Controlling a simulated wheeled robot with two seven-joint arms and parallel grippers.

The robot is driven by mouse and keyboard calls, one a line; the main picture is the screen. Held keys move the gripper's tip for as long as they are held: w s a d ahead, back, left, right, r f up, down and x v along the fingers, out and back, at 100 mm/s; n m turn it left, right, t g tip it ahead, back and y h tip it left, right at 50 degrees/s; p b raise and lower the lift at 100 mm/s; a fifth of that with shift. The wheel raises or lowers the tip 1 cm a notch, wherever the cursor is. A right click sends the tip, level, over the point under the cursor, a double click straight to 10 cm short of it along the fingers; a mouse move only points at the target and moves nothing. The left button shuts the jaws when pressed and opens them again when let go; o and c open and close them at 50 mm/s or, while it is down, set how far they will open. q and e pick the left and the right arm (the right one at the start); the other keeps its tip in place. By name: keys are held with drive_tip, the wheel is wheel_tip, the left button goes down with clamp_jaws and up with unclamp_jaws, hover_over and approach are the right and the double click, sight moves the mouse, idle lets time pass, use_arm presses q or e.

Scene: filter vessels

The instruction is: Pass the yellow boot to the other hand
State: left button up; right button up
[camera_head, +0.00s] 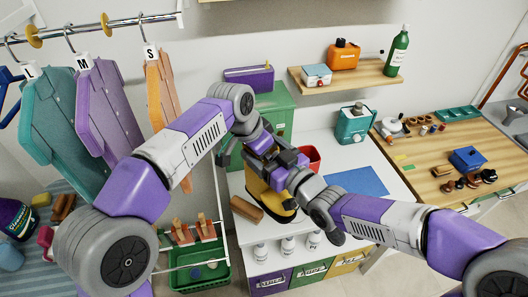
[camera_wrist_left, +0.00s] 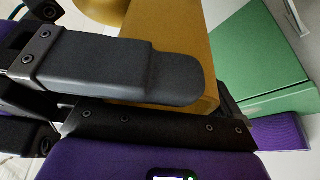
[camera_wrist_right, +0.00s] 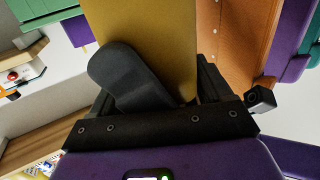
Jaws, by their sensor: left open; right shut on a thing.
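The yellow boot (camera_head: 264,196) is upright above the white table's left part in the head view, partly hidden by my two grippers at its top. My right gripper (camera_head: 292,172) is shut on the boot's shaft, which also fills the top of the right wrist view (camera_wrist_right: 150,45). My left gripper (camera_head: 268,150) is open at the same shaft. In the left wrist view one dark finger lies in front of the yellow shaft (camera_wrist_left: 175,45); the other finger is mostly hidden. I cannot tell whether the left fingers touch the boot.
A brown block (camera_head: 247,209) lies beside the boot on the white table (camera_head: 333,160). A blue mat (camera_head: 357,181) lies to the right. White bottles (camera_head: 287,246) stand in front.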

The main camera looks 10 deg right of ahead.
use_arm(q)
drive_tip(key=c, duration=0.7)
drive_tip(key=shift+c, duration=0.9)
use_arm(e)
drive_tip(key=o, duration=1.6)
drive_tip(key=shift+c, duration=0.2)
